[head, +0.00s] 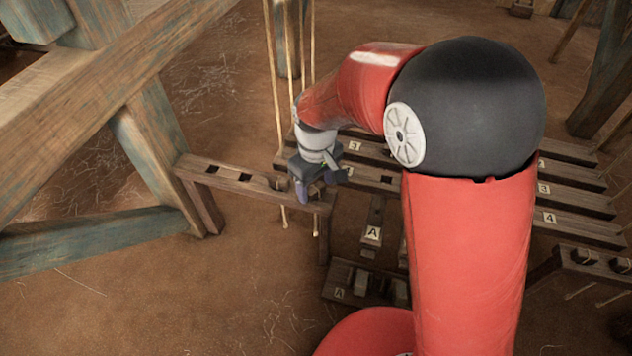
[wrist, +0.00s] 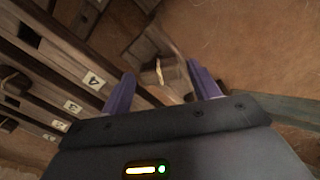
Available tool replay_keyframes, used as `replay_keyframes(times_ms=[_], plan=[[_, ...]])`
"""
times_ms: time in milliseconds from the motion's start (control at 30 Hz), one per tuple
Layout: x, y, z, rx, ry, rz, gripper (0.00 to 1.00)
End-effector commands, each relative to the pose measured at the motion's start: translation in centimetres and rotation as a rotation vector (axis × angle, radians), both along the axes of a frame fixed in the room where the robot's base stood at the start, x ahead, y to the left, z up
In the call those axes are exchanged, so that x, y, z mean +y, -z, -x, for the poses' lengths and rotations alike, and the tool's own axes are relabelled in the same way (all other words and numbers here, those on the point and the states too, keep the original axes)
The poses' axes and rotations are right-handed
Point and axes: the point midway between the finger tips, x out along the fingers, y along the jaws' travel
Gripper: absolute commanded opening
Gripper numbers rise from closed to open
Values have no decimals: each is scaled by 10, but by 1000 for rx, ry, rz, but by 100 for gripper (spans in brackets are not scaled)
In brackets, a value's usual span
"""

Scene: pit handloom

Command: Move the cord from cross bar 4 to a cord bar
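My gripper (head: 320,190) is over the right end of the left cord bar (head: 222,170) in the head view. In the wrist view its purple fingers (wrist: 162,88) are apart. A short pale piece of cord (wrist: 159,72) shows between and beyond the fingertips, against a wooden bar. I cannot tell whether the fingers touch it. In the head view a pale cord end (head: 316,222) hangs below my gripper; its upper part is hidden by the gripper. Cross bar 4 (head: 578,227) carries its number label, and that label (wrist: 94,80) also shows in the wrist view, left of the fingers.
Tall cords (head: 273,75) hang down beside my gripper. Another cord end (head: 284,217) hangs below the left cord bar. A second holed bar (head: 568,262) stands at the right. A blue-brown timber frame (head: 150,125) stands left. The earth floor at front left is clear.

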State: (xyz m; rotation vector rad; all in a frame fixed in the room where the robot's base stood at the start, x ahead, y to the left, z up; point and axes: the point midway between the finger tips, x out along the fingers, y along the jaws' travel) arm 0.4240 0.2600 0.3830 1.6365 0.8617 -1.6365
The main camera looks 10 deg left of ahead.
Motion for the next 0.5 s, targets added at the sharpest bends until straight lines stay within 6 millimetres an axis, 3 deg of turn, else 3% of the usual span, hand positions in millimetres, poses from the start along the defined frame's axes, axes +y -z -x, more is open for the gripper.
replay_keyframes(times_ms=[333, 500], plan=[[0, -2, 0, -1, 0, -1, 70], [0, -22, -1, -2, 1, -2, 70]])
